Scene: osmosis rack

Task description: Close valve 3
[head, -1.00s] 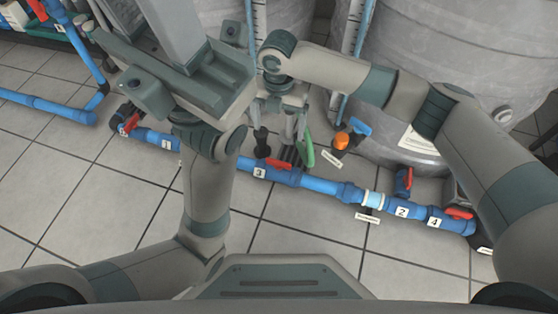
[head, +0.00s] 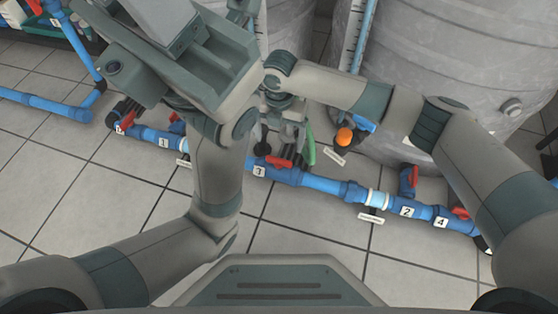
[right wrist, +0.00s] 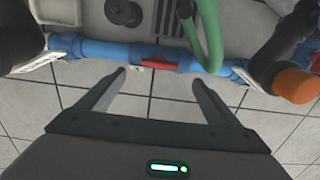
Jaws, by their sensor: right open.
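Valve 3, with its red handle (head: 279,162), sits on the blue floor pipe beside the white "3" label (head: 259,171). In the right wrist view the red handle (right wrist: 160,64) lies along the pipe, just beyond the fingertips. My right gripper (head: 285,133) points down close to the valve in the head view. In the right wrist view (right wrist: 157,78) its two fingers are apart with bare floor between them, and nothing is held. My left arm crosses the left of the head view; I see no left fingers there.
The blue pipe (head: 322,184) runs across the floor with other red-handled valves, including valve 4 (head: 460,213). A green hose (right wrist: 209,35) and an orange knob (right wrist: 296,86) are near the right gripper. Grey tanks (head: 440,70) stand behind. The tiled floor in front is clear.

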